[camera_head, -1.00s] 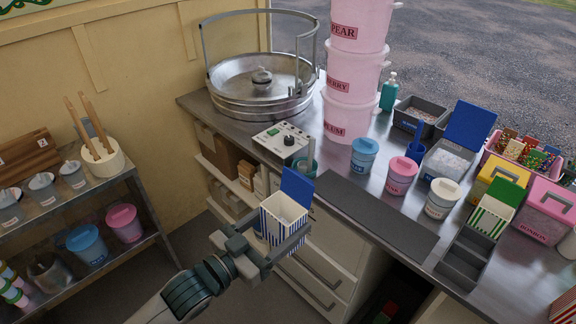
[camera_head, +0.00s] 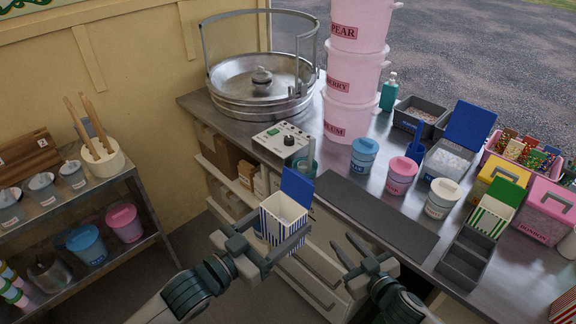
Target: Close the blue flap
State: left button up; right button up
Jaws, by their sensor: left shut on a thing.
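A blue-and-white striped box (camera_head: 284,219) is held up in front of the counter by my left gripper (camera_head: 285,240), whose fingers are shut around its sides. Its blue flap (camera_head: 297,187) stands up at the back edge, so the box's top is open. The inside looks pale and empty. My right gripper (camera_head: 352,256) is to the right of the box, apart from it, with its two fingers spread and nothing between them. Another blue lid (camera_head: 470,124) stands raised on a grey bin on the counter.
A dark mat (camera_head: 375,215) lies along the counter's front edge, with an empty grey divided tray (camera_head: 465,260) to its right. Several lidded tubs, a control box (camera_head: 281,141) and a steel pan (camera_head: 260,85) stand behind. A drawer below is pulled out.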

notch_tip(320, 180, up, 12)
jog(key=s+a+t+y, duration=0.1)
jog(key=s+a+y, duration=0.1)
jog(key=a, duration=0.1)
jog(key=n+y, duration=0.1)
jog(key=y, duration=0.2)
send_near(313, 183)
jog(key=w+f, duration=0.2)
jog(key=w, duration=0.3)
jog(key=shift+s+a+r+g+y, duration=0.2)
jog(key=shift+a+r+g+y, duration=0.3)
jog(key=shift+a+r+g, duration=0.15)
jog(key=shift+s+a+r+g+y, duration=0.2)
jog(key=shift+a+r+g+y, duration=0.35)
jog(key=shift+a+g, duration=0.1)
jog(key=shift+w+a, duration=0.1)
jog(key=x, duration=1.1)
jog(key=shift+w+a, duration=0.25)
jog(key=shift+c, duration=0.6)
grip_shut()
